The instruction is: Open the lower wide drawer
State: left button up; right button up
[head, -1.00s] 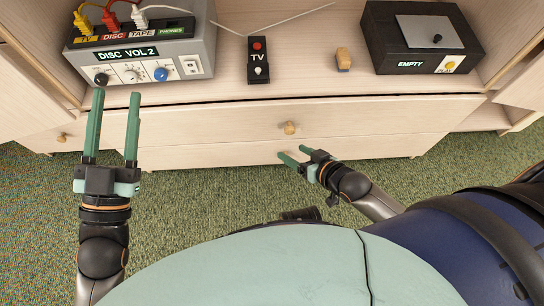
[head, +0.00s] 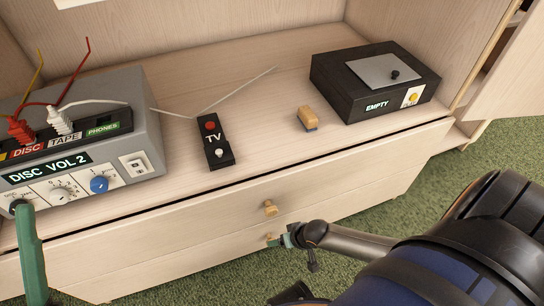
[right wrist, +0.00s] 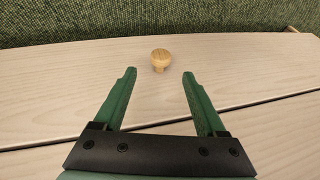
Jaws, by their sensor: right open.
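The lower wide drawer (head: 208,268) is closed beneath the upper wide drawer (head: 190,222). Its round wooden knob (head: 270,238) sits just below the upper knob (head: 270,208). My right gripper (head: 283,240) is close in front of the lower knob. In the right wrist view the knob (right wrist: 160,58) shows just beyond the open fingertips of the right gripper (right wrist: 159,74), centred on the gap, with nothing held. Only one green finger of my left gripper (head: 30,255) shows at the left edge, in front of the cabinet; its other finger is out of view.
Green carpet (head: 372,215) lies clear in front.

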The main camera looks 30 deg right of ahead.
pick_arm(q)
notch_tip(320, 180, down, 6)
jog(key=b, duration=0.4)
jog(key=shift+w+d+g, duration=0.15)
jog(key=shift+d+g, duration=0.15)
jog(key=shift+d, duration=0.05)
pick_arm(e)
jog(key=x, duration=0.8)
pick_arm(q)
jog(key=shift+f, duration=0.1)
pick_arm(e)
jog(key=shift+r, duration=0.1)
jog(key=shift+c, duration=0.3)
grip_shut()
